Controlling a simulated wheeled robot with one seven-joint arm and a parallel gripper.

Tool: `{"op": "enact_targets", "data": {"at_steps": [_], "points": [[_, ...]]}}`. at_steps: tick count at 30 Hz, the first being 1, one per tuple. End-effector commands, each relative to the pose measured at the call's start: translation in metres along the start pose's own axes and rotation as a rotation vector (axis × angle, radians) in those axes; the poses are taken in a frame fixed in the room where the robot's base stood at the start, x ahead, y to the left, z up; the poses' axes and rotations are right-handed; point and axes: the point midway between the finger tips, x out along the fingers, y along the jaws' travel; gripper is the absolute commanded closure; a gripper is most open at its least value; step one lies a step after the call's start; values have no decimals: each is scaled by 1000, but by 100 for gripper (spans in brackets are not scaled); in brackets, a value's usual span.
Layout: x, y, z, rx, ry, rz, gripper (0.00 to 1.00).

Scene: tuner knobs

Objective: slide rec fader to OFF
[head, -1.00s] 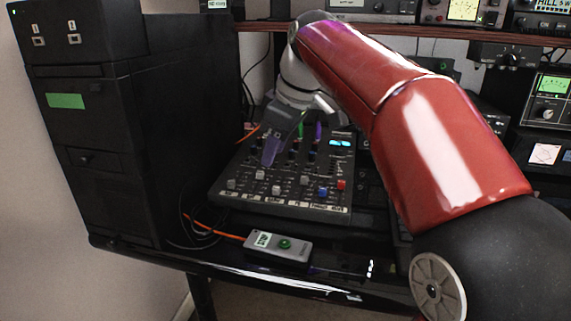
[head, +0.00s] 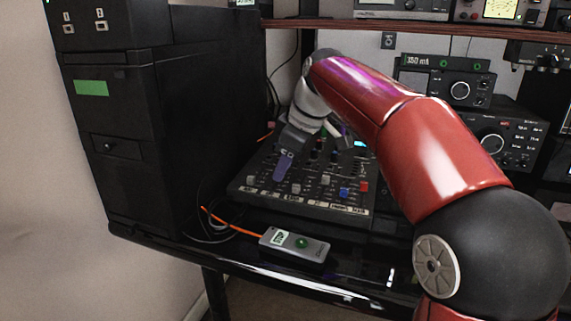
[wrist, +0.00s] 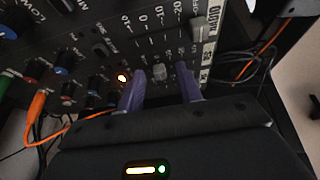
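The mixer panel (head: 315,205) sits on the desk with a row of fader caps along its front. My gripper (head: 281,178) is over the left part of that row and hides the second cap from the left. In the wrist view my gripper (wrist: 162,74) is open, its two purple fingers pointing onto the panel. Another light cap (wrist: 200,31) is beyond the fingers, beside the RADIO label (wrist: 208,40). I cannot read which fader is named rec.
A grey box with a green button (head: 301,242) lies at the desk's front edge, with an orange cable (head: 228,224). A black cabinet (head: 170,140) stands left.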

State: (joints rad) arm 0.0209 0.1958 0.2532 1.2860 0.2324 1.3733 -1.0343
Motion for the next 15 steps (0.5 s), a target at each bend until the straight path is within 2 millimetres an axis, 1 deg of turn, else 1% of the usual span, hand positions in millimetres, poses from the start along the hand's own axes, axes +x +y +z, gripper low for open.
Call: {"op": "enact_targets", "data": {"at_steps": [3, 5, 11, 12, 15], "points": [[0, 0, 0, 0, 0, 0, 65], [0, 0, 0, 0, 0, 0, 71], [0, 0, 0, 0, 0, 0, 97], [0, 0, 0, 0, 0, 0, 100], [0, 0, 0, 0, 0, 0, 100]]}}
